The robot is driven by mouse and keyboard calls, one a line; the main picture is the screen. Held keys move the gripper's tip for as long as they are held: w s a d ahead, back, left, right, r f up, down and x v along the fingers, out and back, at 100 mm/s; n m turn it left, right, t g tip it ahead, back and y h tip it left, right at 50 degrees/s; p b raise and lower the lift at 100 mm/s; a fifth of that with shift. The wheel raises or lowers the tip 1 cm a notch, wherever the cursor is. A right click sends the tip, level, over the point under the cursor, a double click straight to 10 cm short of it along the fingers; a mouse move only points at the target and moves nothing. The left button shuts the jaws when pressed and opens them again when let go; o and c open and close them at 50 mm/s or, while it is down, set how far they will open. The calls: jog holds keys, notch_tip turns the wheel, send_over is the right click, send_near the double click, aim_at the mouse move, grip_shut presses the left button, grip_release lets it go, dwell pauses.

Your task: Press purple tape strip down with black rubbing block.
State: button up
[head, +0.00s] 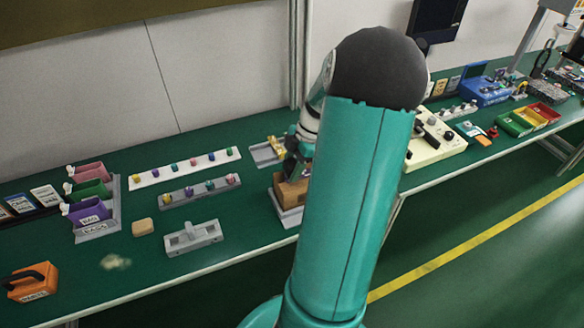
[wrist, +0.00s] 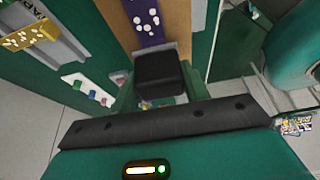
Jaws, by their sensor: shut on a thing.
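The black rubbing block (wrist: 160,70) shows in the middle of the wrist view, held between the fingers of my gripper (wrist: 159,84), which is shut on it. The purple tape strip (wrist: 146,24) with white spots lies on a tan surface (wrist: 176,20) just beyond the block. The block covers the near part of the strip, and I cannot tell whether the two touch. In the head view my gripper (head: 298,160) is just above a brown box (head: 291,191) on a grey plate (head: 289,215). My arm hides the box's right side, and the strip cannot be made out there.
Left of the box are a white rail (head: 186,168) and a grey rail (head: 199,191) with coloured pegs. A grey fixture (head: 193,238) stands nearer the front edge. A yellow part in a grey tray (head: 266,153) is behind. A cream control box (head: 437,140) is to the right.

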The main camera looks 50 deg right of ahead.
jog(key=shift+r, duration=3.05)
